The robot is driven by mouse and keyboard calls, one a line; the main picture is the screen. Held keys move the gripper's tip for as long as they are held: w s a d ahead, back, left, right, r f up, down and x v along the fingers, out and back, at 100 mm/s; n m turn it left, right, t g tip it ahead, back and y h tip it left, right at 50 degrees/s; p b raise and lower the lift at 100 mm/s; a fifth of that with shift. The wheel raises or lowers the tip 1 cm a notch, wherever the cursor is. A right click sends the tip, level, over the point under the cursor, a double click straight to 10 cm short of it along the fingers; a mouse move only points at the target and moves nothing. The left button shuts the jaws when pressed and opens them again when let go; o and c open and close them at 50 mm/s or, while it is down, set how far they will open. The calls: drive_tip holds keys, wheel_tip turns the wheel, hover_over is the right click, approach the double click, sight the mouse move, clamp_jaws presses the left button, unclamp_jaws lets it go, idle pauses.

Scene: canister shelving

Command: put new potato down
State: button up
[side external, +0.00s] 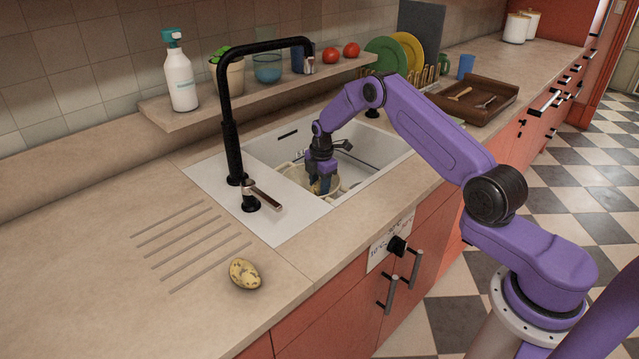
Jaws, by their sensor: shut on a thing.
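My gripper (321,187) points down inside the sink, low over a cream-coloured bowl (290,171). A small yellowish piece shows between its fingertips, looking like a potato (317,187); most of it is hidden by the fingers. My gripper is shut on it. I cannot tell whether the potato touches the bowl. Another potato (244,273), yellow with dark spots, lies on the counter at the front left, beside the drain grooves and well apart from my gripper.
The white sink (386,150) has a black tap (232,130) at its left. A shelf (205,118) behind holds a spray bottle (179,75), a plant and tomatoes. Plates (385,55) and a brown tray (474,98) stand beyond. The left counter (90,270) is mostly clear.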

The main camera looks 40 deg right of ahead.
drive_tip(key=shift+f, duration=0.25)
drive_tip(key=shift+f, duration=0.25)
drive_tip(key=o, duration=0.8)
wheel_tip(320, 180, up, 12)
drive_tip(key=s, duration=0.1)
drive_tip(key=s+a+r+m, duration=0.1)
drive_tip(key=s+a+r, duration=0.5)
drive_tip(key=s+a, duration=0.3)
drive_tip(key=s+a+r+m, duration=0.1)
drive_tip(key=s+a+r, duration=0.5)
drive_tip(key=a, duration=0.5)
drive_tip(key=s+d, duration=0.1)
drive_tip(key=s, duration=0.9)
drive_tip(key=s+d+m, duration=0.1)
drive_tip(key=s, duration=0.9)
drive_tip(key=s+m+g, duration=0.1)
drive_tip(key=s, duration=1)
drive_tip(key=shift+d+r+y, duration=0.4)
